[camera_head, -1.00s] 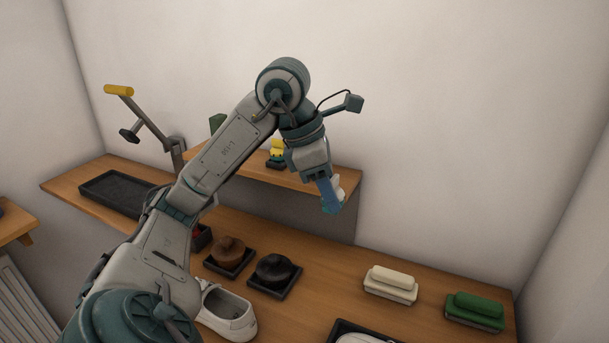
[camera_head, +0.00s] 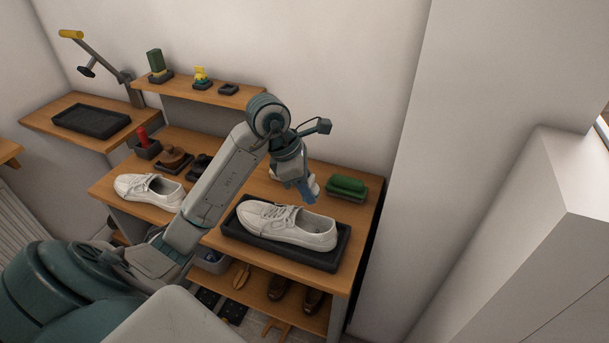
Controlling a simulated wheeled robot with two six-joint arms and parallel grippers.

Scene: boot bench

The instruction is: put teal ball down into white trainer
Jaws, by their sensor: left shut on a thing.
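My left gripper (camera_head: 308,195) is shut, held above the bench around the heel end of a white trainer (camera_head: 285,228). What it grips is mostly hidden by the blue fingers; I take it to be the teal ball, which shows nowhere else. That trainer lies in a black tray (camera_head: 232,229), toe to the left and opening to the right. A second white trainer (camera_head: 135,189) stands on the bench at the left, partly behind my arm. My right gripper is not in view.
A green brush (camera_head: 347,184) lies behind the tray at the right. Brown and black round brushes (camera_head: 173,157) and a dark box with a red item (camera_head: 143,140) stand at the back left. A raised shelf (camera_head: 185,92) holds small items. Shoes (camera_head: 315,302) sit below.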

